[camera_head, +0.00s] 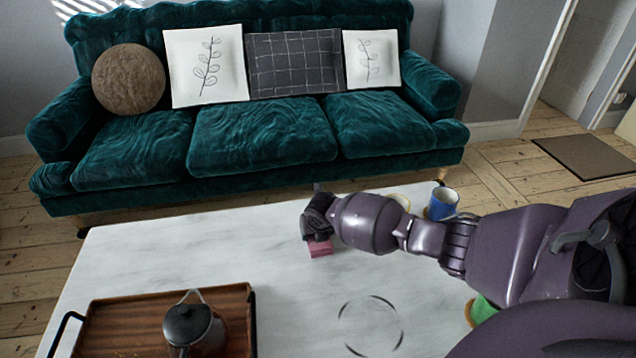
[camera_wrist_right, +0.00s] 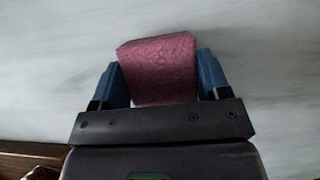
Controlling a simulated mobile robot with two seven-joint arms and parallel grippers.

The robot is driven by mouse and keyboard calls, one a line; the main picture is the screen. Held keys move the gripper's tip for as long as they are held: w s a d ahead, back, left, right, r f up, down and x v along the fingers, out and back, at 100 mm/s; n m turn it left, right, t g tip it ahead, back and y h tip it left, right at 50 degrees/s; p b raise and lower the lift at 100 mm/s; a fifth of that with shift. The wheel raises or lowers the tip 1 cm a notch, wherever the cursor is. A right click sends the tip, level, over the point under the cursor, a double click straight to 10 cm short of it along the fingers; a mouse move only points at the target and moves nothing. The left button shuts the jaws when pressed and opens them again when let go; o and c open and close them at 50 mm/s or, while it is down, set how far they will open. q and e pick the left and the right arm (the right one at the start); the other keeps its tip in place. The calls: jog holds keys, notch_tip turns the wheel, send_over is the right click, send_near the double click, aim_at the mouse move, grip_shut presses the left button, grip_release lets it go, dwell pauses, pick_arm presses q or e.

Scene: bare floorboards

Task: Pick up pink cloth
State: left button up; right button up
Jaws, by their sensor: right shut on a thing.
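The pink cloth (camera_head: 320,248) is a small folded block at the far part of the white table (camera_head: 190,258). My right gripper (camera_head: 318,232) is over it, its arm coming in from the right. In the right wrist view the pink cloth (camera_wrist_right: 158,68) sits between the two blue fingers of my right gripper (camera_wrist_right: 160,80), which is shut on it. I cannot tell whether the cloth touches the table or is just above it. My left gripper is not in view.
A wooden tray (camera_head: 240,300) with a dark teapot (camera_head: 188,326) stands at the front left. A blue cup (camera_head: 442,203) and a pale round item (camera_head: 400,200) are behind my right arm. A green item (camera_head: 482,309) is partly hidden by it. A green sofa (camera_head: 262,140) stands beyond the table.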

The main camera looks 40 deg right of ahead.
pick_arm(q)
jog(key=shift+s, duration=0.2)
pick_arm(e)
jog(key=r, duration=0.1)
jog(key=r+p, duration=0.1)
jog(key=r, duration=0.3)
jog(key=shift+w+r+p, duration=0.1)
jog(key=shift+w+p, duration=0.15)
jog(key=shift+p, duration=0.15)
pick_arm(q)
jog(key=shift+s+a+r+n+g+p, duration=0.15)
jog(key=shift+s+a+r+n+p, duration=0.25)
jog(key=shift+p, duration=0.75)
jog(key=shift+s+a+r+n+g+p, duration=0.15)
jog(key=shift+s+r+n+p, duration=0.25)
jog(key=shift+p, duration=0.7)
pick_arm(e)
jog(key=shift+s+r, duration=0.15)
jog(key=shift+r, duration=3.55)
jog(key=shift+s+r, duration=0.1)
jog(key=shift+r, duration=3.6)
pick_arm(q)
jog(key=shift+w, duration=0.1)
